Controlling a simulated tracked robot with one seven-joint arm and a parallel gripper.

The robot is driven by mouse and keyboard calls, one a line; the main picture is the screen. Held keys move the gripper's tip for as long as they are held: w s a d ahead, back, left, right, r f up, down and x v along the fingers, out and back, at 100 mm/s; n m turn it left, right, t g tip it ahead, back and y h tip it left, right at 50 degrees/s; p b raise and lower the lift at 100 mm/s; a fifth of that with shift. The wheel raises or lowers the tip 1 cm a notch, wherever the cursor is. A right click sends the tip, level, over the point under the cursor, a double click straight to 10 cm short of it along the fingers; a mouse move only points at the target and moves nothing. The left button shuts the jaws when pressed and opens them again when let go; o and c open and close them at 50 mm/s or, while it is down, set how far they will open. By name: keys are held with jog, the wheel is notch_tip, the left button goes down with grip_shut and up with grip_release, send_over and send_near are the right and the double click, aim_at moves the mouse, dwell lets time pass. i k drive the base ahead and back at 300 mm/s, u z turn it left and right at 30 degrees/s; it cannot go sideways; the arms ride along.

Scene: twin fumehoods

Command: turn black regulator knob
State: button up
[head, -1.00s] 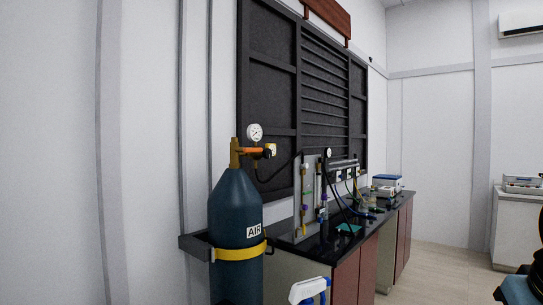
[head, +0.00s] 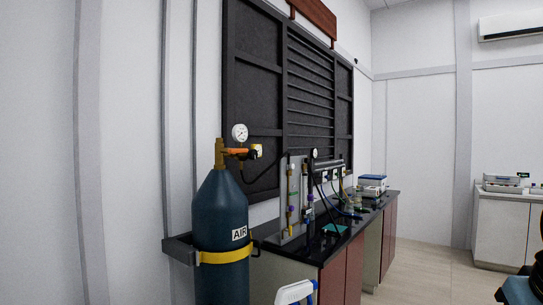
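A dark blue gas cylinder (head: 220,215) marked AIR stands upright against the wall. A brass valve and an orange regulator (head: 237,152) with a round white gauge (head: 239,132) sit on its top. A small dark part shows on the regulator, but I cannot tell for sure whether it is the black knob. My gripper cannot be made out. A dark and yellow part at the right edge may be my arm. No gripper is seen near the regulator.
A yellow strap (head: 226,256) and wall bracket hold the cylinder. A black-topped bench (head: 300,252) with glassware and tubing stands to its right. A white and blue object (head: 295,291) is at the bottom edge. Open floor (head: 425,270) lies right of the bench.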

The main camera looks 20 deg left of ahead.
aim_at(253, 154)
jog(key=z, duration=0.8)
jog(key=i, duration=2.7)
jog(key=u, duration=2.1)
jog(key=i, duration=0.5)
